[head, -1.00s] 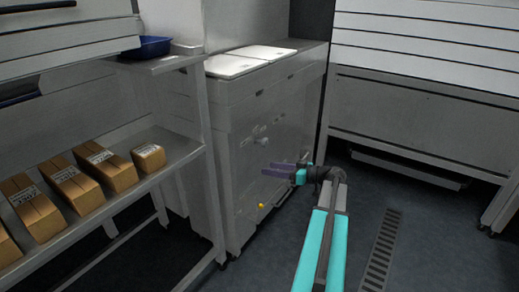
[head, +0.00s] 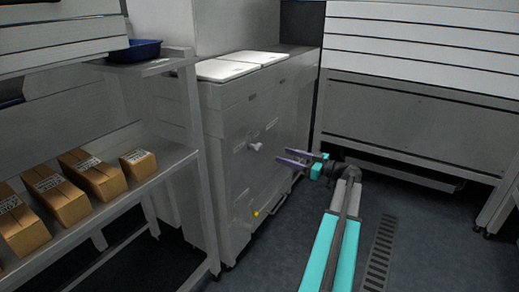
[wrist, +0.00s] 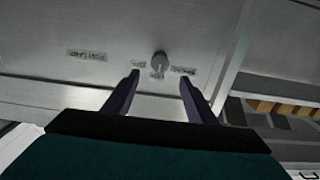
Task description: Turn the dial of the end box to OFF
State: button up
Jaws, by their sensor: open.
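The end box is a grey metal cabinet (head: 232,175) with white lids on top. Its dial (head: 255,147) is a small light knob on the front face. My gripper (head: 281,157) is open and empty, in front of the face and just right of the dial. In the wrist view its fingers (wrist: 159,76) stand either side below the dial, apart from it.
A shelf rack (head: 187,155) with several brown boxes (head: 92,176) and a blue tray (head: 136,50) stands left of the cabinet. A yellow knob (head: 256,213) is low on the cabinet. A floor drain (head: 379,258) lies right of my arm.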

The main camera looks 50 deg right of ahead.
aim_at(261, 148)
jog(key=b+x, duration=0.2)
jog(key=x, duration=1.1)
jog(key=shift+d, duration=0.1)
jog(key=shift+c, duration=0.4)
